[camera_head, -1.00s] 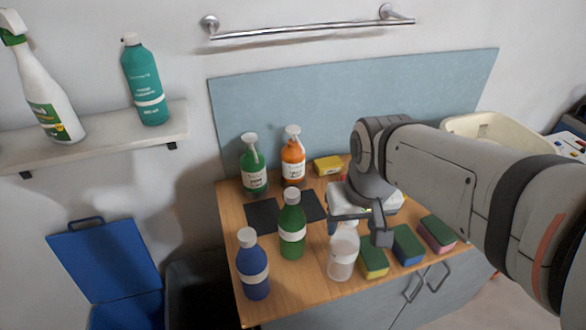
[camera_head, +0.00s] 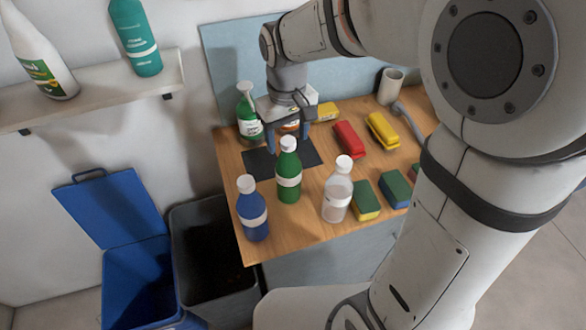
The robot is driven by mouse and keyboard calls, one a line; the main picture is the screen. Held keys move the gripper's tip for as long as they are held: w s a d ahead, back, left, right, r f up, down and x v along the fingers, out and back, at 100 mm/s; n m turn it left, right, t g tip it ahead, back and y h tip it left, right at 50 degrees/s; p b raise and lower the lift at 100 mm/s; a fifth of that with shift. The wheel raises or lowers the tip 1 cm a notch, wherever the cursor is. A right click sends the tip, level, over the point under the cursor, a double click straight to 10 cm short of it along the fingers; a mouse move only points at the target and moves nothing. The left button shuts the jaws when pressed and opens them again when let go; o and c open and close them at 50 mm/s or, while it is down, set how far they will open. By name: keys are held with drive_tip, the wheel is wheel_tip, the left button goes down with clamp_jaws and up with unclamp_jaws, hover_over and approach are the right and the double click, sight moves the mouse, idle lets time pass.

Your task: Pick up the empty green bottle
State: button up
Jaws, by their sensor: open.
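A green bottle (camera_head: 288,188) with a white cap and a pale label stands upright on the wooden counter. I cannot tell whether it is empty. A green pump bottle (camera_head: 249,118) with a white top stands behind it to the left, at the back. My gripper (camera_head: 288,141) points down with its fingers apart, seemingly just behind the green bottle's cap, one finger to each side in the picture. It holds nothing that I can see. It partly hides an orange bottle (camera_head: 290,127) at the back.
A blue bottle (camera_head: 252,212) stands left of the green bottle and a clear bottle (camera_head: 337,192) right of it. Sponges (camera_head: 364,200) and red (camera_head: 350,139) and yellow (camera_head: 382,130) items lie rightward. A blue bin (camera_head: 140,275) and a dark bin (camera_head: 210,255) stand left of the counter.

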sight(289, 171)
wheel_tip(289, 171, down, 3)
drive_tip(key=shift+f, duration=0.15)
drive_tip(key=c, duration=1.3)
